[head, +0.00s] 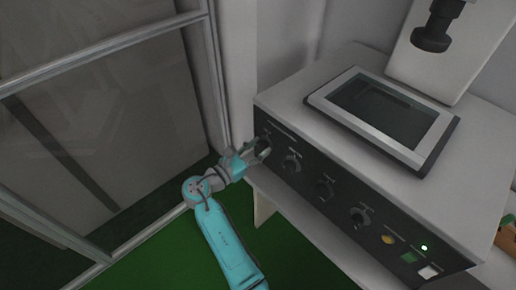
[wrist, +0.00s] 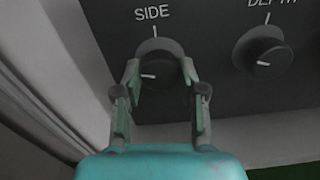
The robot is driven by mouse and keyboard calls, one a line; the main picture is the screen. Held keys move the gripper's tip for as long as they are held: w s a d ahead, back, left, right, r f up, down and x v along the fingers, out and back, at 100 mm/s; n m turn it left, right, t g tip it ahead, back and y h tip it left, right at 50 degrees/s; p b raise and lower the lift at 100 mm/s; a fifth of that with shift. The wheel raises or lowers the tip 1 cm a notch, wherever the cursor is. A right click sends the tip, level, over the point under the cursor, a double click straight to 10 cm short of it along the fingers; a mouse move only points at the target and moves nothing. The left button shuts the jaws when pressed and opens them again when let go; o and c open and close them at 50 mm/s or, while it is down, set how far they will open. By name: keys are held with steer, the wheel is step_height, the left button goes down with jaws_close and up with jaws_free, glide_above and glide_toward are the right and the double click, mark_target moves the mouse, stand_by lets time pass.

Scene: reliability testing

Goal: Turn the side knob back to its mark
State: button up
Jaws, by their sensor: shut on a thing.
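The side knob (wrist: 157,74) is a round dark knob under the word SIDE on the black front panel. Its white pointer line points left, while a short white mark (wrist: 155,31) stands on the panel above it. My gripper (wrist: 160,70) is shut on the side knob, one finger at its left and one at its right. In the head view my gripper (head: 262,149) is at the panel's left end and partly hides the knob there.
The DEPTH knob (wrist: 264,60) is close to the right. A framed screen (head: 385,110) lies on top. A glass-panelled frame (head: 100,120) stands at the left.

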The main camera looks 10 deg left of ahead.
steer(key=shift+m, duration=0.3)
steer(key=m, duration=1.3)
steer(key=shift+m, duration=0.3)
stand_by(0.5)
steer(key=o, duration=1.1)
steer(key=shift+o, duration=0.2)
